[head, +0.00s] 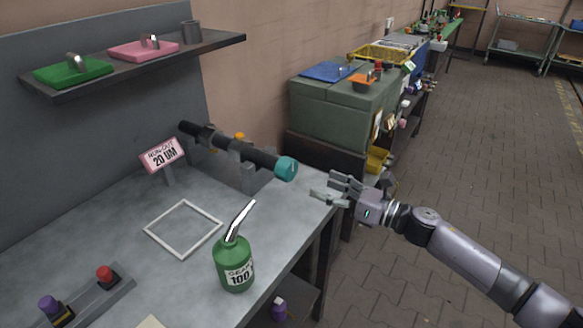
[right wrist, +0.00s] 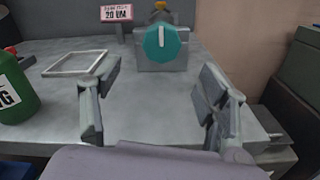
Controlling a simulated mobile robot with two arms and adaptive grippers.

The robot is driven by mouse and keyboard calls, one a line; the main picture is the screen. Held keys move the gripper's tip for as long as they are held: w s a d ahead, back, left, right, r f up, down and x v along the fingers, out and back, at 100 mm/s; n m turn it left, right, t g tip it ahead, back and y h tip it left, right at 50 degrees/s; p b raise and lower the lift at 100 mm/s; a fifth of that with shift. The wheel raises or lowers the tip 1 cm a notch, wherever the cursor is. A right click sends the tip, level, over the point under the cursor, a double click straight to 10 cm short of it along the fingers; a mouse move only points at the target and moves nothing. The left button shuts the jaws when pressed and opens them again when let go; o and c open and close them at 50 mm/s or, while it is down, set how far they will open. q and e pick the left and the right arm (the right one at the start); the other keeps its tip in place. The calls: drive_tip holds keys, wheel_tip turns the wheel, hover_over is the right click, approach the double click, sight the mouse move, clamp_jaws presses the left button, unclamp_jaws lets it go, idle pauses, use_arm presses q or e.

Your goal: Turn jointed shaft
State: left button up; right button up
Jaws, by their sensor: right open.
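The jointed shaft (head: 235,148) is a dark rod with a joint in its middle and a teal end cap (head: 287,168). It rests on a grey block support (head: 248,177) at the bench's back right. In the right wrist view the teal end (right wrist: 162,42) faces me, with a white mark line pointing about straight up. My right gripper (head: 328,189) is open and empty. It is just right of the teal end, apart from it, and the end shows between and beyond its fingers (right wrist: 160,105). My left gripper is not in view.
A green oil bottle (head: 234,264) with a spout stands near the bench's front edge. A white square frame (head: 184,229) lies left of it. A pink "20 UM" sign (head: 163,155) stands behind. A lever box (head: 92,297) is at lower left. Green cases (head: 340,108) stand beyond the bench.

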sight(292, 172)
drive_tip(key=b+x, duration=0.1)
drive_tip(key=x, duration=0.9)
drive_tip(key=shift+w+f, duration=0.1)
drive_tip(key=shift+w, duration=0.05)
drive_tip(key=shift+w+a, duration=0.25)
drive_tip(key=shift+a, duration=0.2)
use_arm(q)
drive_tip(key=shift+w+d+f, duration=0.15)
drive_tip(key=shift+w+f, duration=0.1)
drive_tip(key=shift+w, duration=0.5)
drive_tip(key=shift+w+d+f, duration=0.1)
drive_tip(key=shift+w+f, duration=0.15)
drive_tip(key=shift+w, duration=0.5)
use_arm(e)
drive_tip(key=c, duration=1.2)
